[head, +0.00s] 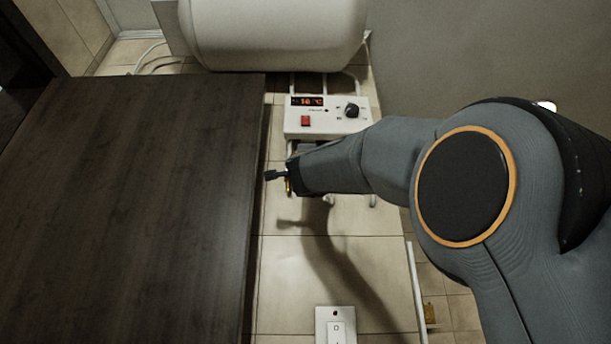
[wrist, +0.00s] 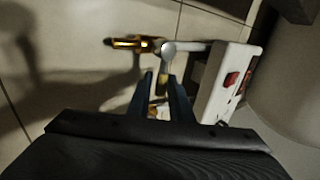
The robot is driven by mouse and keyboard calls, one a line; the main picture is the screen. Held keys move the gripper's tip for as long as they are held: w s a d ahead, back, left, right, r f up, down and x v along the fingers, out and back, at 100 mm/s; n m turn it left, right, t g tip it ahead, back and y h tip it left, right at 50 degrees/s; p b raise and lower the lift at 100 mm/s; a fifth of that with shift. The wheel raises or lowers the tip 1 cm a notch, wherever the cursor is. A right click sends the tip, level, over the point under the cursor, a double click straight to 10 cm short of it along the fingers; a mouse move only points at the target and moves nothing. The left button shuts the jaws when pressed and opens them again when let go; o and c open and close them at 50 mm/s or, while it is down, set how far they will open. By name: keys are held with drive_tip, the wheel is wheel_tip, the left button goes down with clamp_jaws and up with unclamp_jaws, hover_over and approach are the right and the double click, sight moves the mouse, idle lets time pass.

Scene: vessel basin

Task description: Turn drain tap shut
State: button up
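The brass tap (wrist: 130,43) shows in the wrist view just beyond my fingertips, joined to a pale round fitting on a grey pipe (wrist: 190,46). More brass (wrist: 158,107) shows in the gap between my fingers. My gripper (wrist: 163,82) has its two dark fingers apart, with a visible gap. I cannot tell whether either finger touches the tap. In the head view my gripper (head: 277,175) is below the control box, and a sliver of brass (head: 288,186) shows beside it. My arm hides most of the tap there.
A white control box (head: 330,122) with a red switch, black knob and lit display is close above my gripper. A large white tank (head: 275,35) is beyond it. A dark wooden panel (head: 130,210) is on the left. A wall switch (head: 335,326) is at the bottom.

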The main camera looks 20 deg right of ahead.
drive_tip(key=shift+o, duration=0.7)
drive_tip(key=b+v, duration=0.2)
drive_tip(key=v, duration=0.6)
drive_tip(key=shift+w, duration=0.15)
